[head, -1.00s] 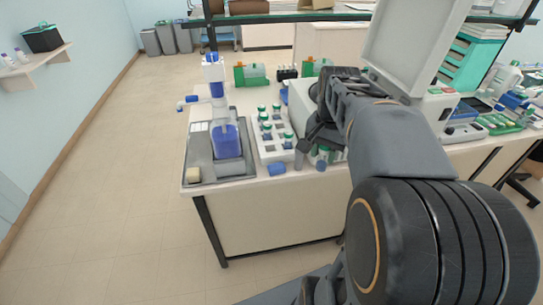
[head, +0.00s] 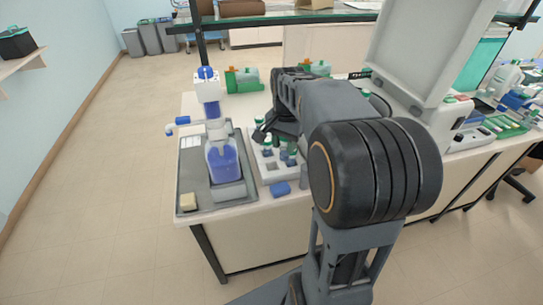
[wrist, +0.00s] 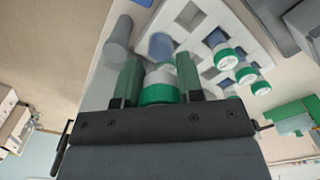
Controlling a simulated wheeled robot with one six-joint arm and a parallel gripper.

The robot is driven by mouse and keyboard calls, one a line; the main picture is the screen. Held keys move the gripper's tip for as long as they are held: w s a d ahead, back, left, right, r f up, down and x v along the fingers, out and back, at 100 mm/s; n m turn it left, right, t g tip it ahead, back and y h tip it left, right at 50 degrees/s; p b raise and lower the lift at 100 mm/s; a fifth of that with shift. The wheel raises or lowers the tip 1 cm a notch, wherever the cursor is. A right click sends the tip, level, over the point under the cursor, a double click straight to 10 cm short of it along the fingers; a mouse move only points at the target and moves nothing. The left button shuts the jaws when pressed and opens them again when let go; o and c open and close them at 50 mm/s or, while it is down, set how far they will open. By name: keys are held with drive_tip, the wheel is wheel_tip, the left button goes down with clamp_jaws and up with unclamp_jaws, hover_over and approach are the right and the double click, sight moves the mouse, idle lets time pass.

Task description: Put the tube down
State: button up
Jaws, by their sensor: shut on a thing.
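My gripper (wrist: 158,80) is shut on a green-capped tube (wrist: 160,92), with one finger on each side of the cap. The white tube rack (wrist: 243,40) lies just beyond the held tube in the wrist view, with square holes and several other green-capped tubes (wrist: 245,75). In the head view my gripper (head: 262,134) is over the far left part of the rack (head: 261,180). The held tube cannot be made out clearly there. Whether its lower end is inside a hole is unclear.
Left of the rack is a grey tray (head: 190,178) with a blue-filled container (head: 222,160). A small blue block (head: 281,188) lies at the rack's near edge. A white machine with a raised lid (head: 415,45) stands to the right. Green-and-white items (head: 243,80) stand behind.

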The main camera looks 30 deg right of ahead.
drive_tip(key=w+f, duration=0.1)
drive_tip(key=f, duration=0.1)
drive_tip(key=w+a+f, duration=0.1)
drive_tip(key=w+f, duration=0.1)
drive_tip(key=f, duration=0.1)
drive_tip(key=w+f, duration=0.1)
drive_tip(key=f, duration=0.2)
drive_tip(key=shift+w+a+f, duration=0.1)
drive_tip(key=shift+w+a, duration=0.15)
drive_tip(key=shift+w, duration=0.1)
drive_tip(key=shift+f, duration=0.35)
drive_tip(key=shift+f, duration=0.15)
drive_tip(key=shift+f, duration=0.25)
drive_tip(key=o, duration=0.9)
